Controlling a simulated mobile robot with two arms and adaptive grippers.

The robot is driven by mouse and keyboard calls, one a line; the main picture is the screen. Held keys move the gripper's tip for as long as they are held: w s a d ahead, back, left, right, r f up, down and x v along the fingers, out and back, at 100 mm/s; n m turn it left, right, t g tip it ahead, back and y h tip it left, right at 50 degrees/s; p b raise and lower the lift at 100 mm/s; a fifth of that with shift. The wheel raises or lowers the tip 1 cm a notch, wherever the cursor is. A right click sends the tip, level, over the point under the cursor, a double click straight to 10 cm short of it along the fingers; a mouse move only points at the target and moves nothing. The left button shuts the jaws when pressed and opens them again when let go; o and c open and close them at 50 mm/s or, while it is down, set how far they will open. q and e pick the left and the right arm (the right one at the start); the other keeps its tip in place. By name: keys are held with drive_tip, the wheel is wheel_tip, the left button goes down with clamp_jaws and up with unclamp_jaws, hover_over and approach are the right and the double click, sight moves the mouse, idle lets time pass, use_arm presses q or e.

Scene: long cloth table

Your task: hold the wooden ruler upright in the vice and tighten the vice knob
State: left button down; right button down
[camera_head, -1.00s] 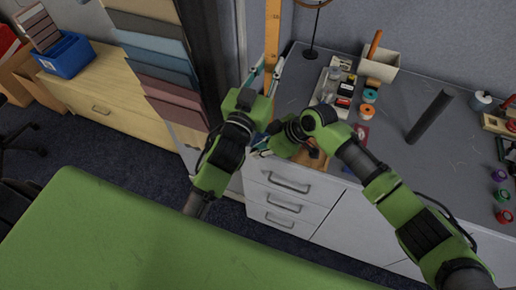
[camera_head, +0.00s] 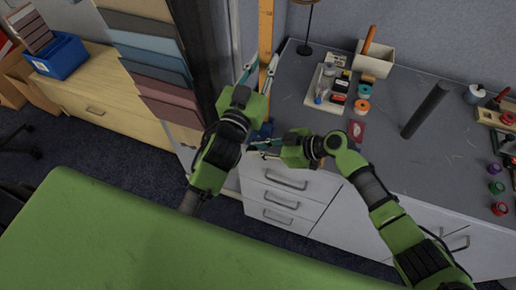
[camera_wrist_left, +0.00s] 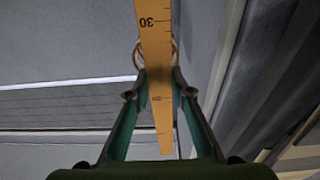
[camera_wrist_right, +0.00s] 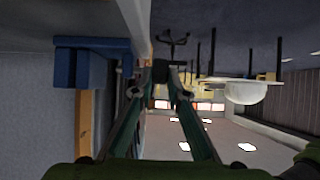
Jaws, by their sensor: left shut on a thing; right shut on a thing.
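The wooden ruler (camera_head: 265,32) stands upright at the left end of the grey worktop. My left gripper (camera_head: 261,70) is shut on it partway up; its scale also shows between the fingers in the left wrist view (camera_wrist_left: 156,60). The blue vice (camera_head: 263,130) is at the worktop's front left corner, mostly hidden by my arms; its blue body shows in the right wrist view (camera_wrist_right: 85,62). My right gripper (camera_head: 252,146) points left at the vice's front. It is shut on the small dark vice knob (camera_wrist_right: 160,70). The ruler's lower end in the vice is hidden.
A tray of small bottles and spools (camera_head: 335,88), a white box (camera_head: 372,58) and a dark cylinder (camera_head: 424,110) stand on the worktop (camera_head: 385,140). Fabric boards (camera_head: 150,60) hang at left. A green surface (camera_head: 130,235) fills the front.

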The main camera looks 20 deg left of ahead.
drive_tip(key=c, duration=2.2)
unclamp_jaws()
drive_tip(key=shift+c, duration=0.2)
drive_tip(key=shift+r, duration=0.1)
drive_tip(key=v, duration=1.2)
use_arm(q)
drive_tip(key=c, duration=1.7)
unclamp_jaws()
drive_tip(key=shift+s, duration=0.1)
